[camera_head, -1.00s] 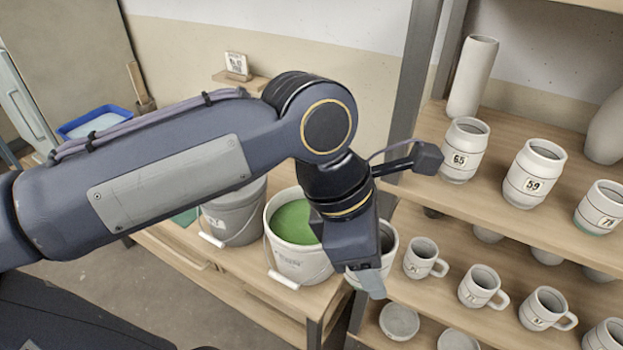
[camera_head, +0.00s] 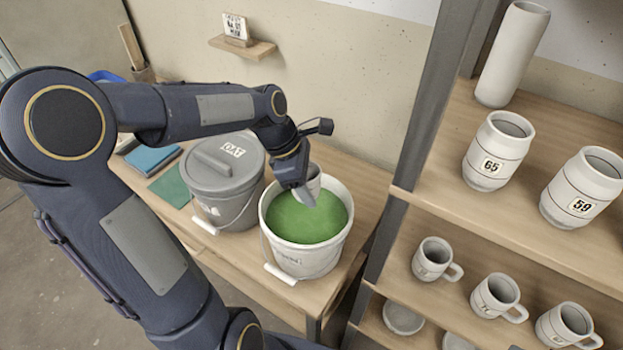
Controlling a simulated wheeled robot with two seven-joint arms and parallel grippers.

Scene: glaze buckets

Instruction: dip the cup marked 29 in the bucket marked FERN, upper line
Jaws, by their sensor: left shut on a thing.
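A white bucket (camera_head: 300,262) filled with green glaze (camera_head: 308,218) stands open on the wooden bench; the writing on its front is too small to read. My left gripper (camera_head: 303,193) is shut on a pale cup (camera_head: 313,184) at the back part of the bucket's mouth. The gripper hides much of the cup, and no number shows on it. I cannot tell whether the cup's bottom touches the glaze.
A grey lidded bucket (camera_head: 228,185) marked OAT stands left of the open one. A shelf post (camera_head: 400,160) rises close on the right, with vessels marked 65 (camera_head: 492,152) and 59 (camera_head: 580,188) and several mugs. A small wall shelf (camera_head: 243,47) holds a card.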

